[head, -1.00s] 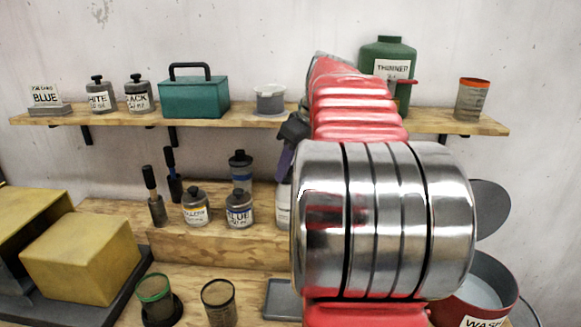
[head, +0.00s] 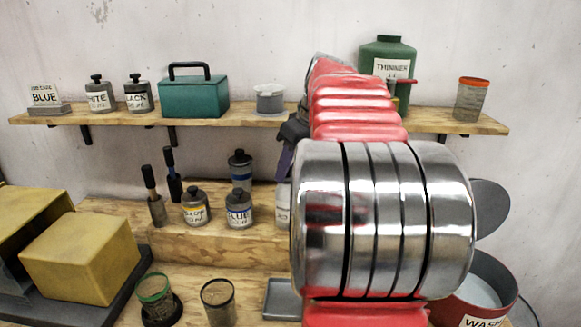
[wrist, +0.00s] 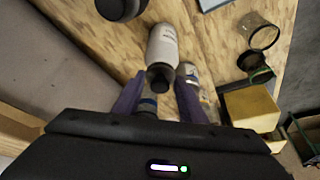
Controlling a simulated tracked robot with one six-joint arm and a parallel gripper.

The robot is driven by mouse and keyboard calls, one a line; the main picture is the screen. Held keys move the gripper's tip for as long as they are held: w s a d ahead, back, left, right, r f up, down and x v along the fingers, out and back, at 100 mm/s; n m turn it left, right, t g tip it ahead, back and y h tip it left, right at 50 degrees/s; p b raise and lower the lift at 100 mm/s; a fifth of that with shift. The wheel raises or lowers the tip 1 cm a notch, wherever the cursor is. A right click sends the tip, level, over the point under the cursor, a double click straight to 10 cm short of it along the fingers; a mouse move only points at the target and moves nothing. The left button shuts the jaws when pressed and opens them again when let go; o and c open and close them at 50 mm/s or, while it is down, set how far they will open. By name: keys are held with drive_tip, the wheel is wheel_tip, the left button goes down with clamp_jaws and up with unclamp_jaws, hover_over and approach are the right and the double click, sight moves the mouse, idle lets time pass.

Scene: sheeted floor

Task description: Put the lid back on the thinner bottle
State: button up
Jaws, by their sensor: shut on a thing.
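A slim pale bottle (wrist: 163,45) stands on the wooden bench in the wrist view. Part of it shows in the head view (head: 283,208), mostly behind my arm. A small dark lid (wrist: 159,78) is at the bottle's top end, between the purple fingertips of my gripper (wrist: 160,82). My gripper is shut on this lid. I cannot tell whether the lid touches the bottle's neck. In the head view, only a bit of my gripper (head: 285,158) shows beside my arm. A green jug labelled THINNER (head: 386,50) stands on the shelf.
A yellow-labelled jar (head: 195,208), a blue-labelled jar (head: 239,210) and a blue-banded jar (head: 241,172) stand left of the bottle. A grey tray (head: 284,300), open cups (head: 217,298) and a red wash pot (head: 488,270) are nearer. The shelf (head: 240,121) runs above.

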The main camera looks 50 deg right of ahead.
idle(0.7)
drive_tip(key=o, duration=1.1)
drive_tip(key=shift+o, duration=0.5)
drive_tip(key=o, duration=0.4)
drive_tip(key=shift+c, duration=0.2)
drive_tip(key=shift+r, duration=0.15)
drive_tip(key=shift+r, duration=3.35)
drive_tip(key=shift+c, duration=0.4)
